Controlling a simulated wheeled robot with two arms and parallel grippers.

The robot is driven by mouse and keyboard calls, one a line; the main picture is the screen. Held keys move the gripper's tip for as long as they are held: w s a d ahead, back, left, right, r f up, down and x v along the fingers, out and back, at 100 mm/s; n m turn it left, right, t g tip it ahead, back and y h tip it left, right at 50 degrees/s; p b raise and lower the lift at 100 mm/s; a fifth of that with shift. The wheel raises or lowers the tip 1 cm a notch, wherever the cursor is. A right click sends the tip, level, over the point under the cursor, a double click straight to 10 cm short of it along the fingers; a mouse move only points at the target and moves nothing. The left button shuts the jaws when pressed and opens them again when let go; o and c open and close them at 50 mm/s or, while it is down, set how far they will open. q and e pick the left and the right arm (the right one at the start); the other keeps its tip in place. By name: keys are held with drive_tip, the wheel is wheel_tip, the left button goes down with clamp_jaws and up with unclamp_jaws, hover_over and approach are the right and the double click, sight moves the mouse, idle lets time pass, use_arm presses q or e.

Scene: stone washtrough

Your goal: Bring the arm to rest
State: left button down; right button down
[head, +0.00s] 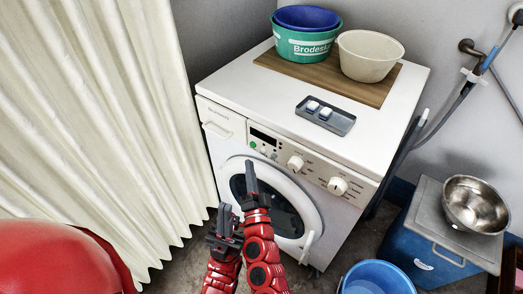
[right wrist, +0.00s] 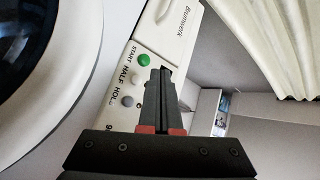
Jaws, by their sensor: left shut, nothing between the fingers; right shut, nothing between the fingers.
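My right gripper (head: 251,176) is the upper one in the head view, in front of the washing machine's round door. Its fingers are together and empty. In the right wrist view its closed fingertips (right wrist: 160,75) overlap the control panel's edge in the picture; I cannot tell the exact gap. My left gripper (head: 224,218) is lower and just to the left, in front of the machine's lower front, close beside the right wrist. It is shut with nothing in it. Both red arms come up from the bottom middle.
The white washing machine (head: 235,82) carries a wooden board (head: 328,79), stacked blue and green tubs (head: 310,43), a beige tub (head: 369,55) and a grey tray (head: 336,121). A cream curtain (head: 90,100) hangs left. A blue bucket (head: 375,280) and steel bowl (head: 474,204) stand right.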

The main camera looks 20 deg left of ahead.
drive_tip(key=shift+s+a, duration=0.25)
drive_tip(key=shift+s, duration=0.3)
drive_tip(key=shift+s+a, duration=0.2)
drive_tip(key=shift+s, duration=0.3)
